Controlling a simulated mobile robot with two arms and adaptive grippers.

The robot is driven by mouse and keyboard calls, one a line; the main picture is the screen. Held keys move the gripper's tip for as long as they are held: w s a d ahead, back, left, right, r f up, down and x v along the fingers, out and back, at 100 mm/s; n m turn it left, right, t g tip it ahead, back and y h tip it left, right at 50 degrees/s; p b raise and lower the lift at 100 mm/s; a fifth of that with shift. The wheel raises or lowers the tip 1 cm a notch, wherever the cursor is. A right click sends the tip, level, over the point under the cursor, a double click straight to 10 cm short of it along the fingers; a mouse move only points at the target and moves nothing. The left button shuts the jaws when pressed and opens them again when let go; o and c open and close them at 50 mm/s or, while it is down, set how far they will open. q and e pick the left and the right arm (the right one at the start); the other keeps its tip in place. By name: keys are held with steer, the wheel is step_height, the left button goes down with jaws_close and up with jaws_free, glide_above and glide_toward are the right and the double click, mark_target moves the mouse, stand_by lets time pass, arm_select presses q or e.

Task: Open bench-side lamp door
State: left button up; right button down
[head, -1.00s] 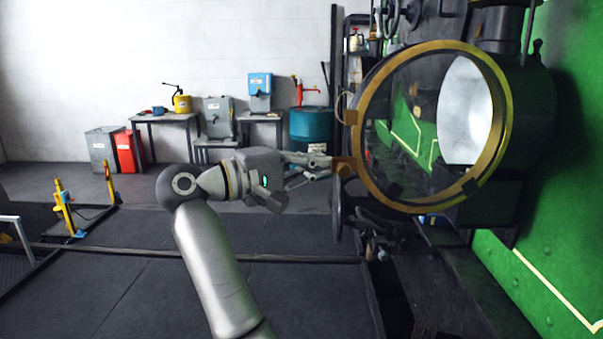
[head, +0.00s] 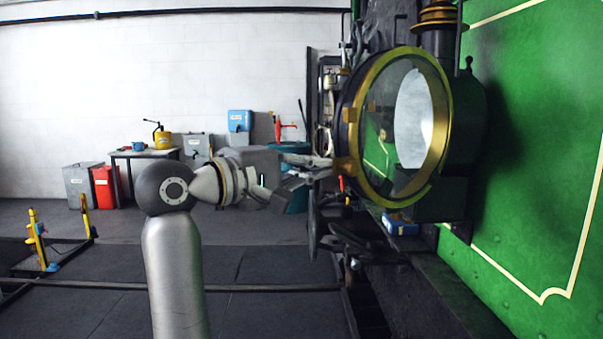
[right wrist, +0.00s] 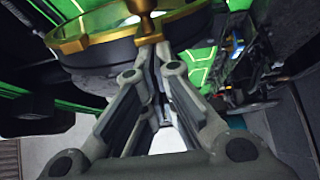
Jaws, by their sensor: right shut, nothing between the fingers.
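The lamp door (head: 352,93) is a round glass pane in a brass ring on the green tram side. It stands ajar, angled out from the black lamp body (head: 468,135). The white reflector (head: 413,118) and part of the green side show through the glass. A brass catch (head: 344,167) sticks out at the ring's left edge. My right gripper (head: 326,162) is shut and empty, its fingertips right by this catch. In the right wrist view, the fingertips (right wrist: 152,55) lie against or just under the rim near a brass knob (right wrist: 144,22); contact is unclear. My left gripper is out of view.
A blue and white box (head: 400,224) sits below the lamp on a dark ledge. At the back are a red bin (head: 105,187), a grey bin (head: 80,188) and a table (head: 145,155) with a yellow can.

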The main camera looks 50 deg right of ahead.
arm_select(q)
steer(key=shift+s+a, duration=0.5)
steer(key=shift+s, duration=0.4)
arm_select(e)
steer(key=v, duration=1.2)
steer(key=shift+s+a+r, duration=0.15)
steer(key=shift+s+a, duration=0.05)
steer(key=shift+s, duration=0.05)
